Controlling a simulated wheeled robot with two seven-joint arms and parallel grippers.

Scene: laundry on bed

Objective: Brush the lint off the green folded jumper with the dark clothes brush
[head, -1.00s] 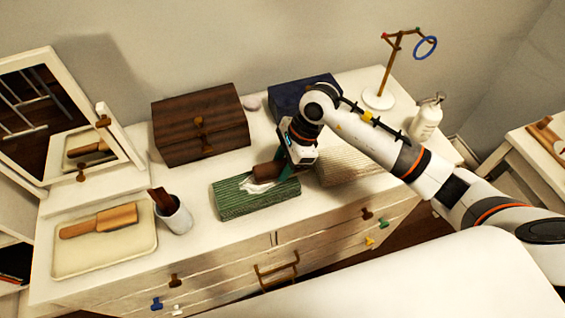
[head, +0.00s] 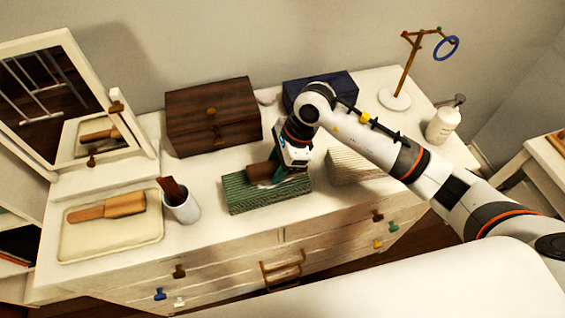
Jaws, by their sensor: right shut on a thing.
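The green folded jumper (head: 250,196) lies on the white dresser top, in front of the dark wooden box. My right gripper (head: 282,174) reaches down over its back edge, shut on the dark clothes brush (head: 260,172). The brush is low over the back part of the jumper; whether it touches the knit I cannot tell. No white lint shows clearly on the visible part of the jumper. The area under the brush and gripper is hidden. My left gripper is not in view.
A cup (head: 183,209) with a brown item stands left of the jumper. A tray (head: 78,243) with a wooden brush (head: 110,207) lies farther left. The wooden box (head: 212,117), blue box (head: 318,84), cream folded cloth (head: 350,166), ring stand (head: 396,101) and bottle (head: 443,122) surround the arm.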

